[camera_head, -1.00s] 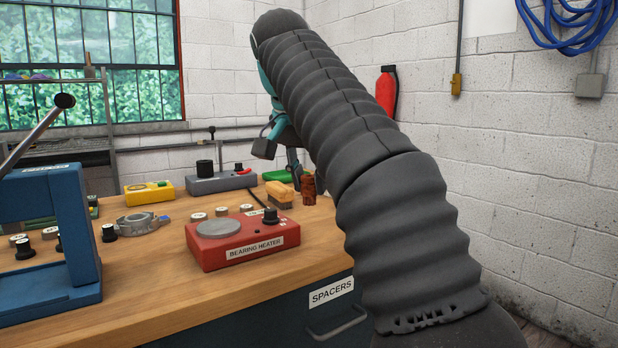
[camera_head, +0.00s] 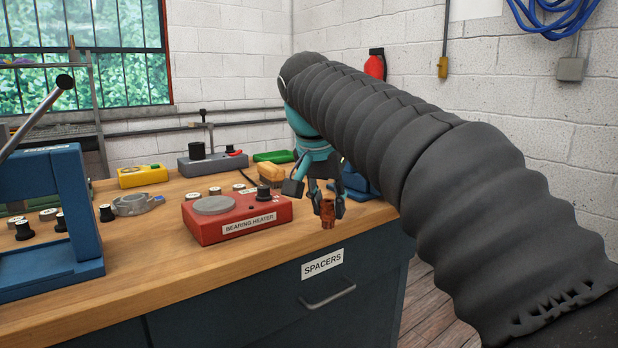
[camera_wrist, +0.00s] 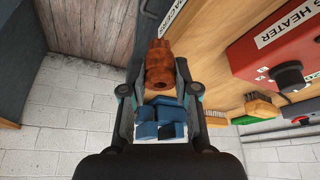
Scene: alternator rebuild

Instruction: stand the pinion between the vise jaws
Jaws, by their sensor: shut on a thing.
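The pinion (camera_head: 328,215) is a reddish-brown, ridged cylinder, roughly upright in the head view. My gripper (camera_head: 328,208) is shut on it, with one finger on each side, near the bench's front right. In the wrist view the pinion (camera_wrist: 159,66) sits between the fingers of my gripper (camera_wrist: 157,78), its bored end facing the camera. A blue block-like body, apparently the vise (camera_head: 361,183), stands behind and right of my gripper. It also shows in the wrist view (camera_wrist: 152,130), beyond the pinion. My gripper and arm partly hide it, and I cannot make out its jaw gap clearly.
The red bearing heater (camera_head: 235,219) stands left of my gripper, with a brush (camera_head: 271,173) behind it. A blue press frame (camera_head: 75,200) is at far left. The bench top (camera_head: 140,250) is clear along its front edge. A white wall is behind.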

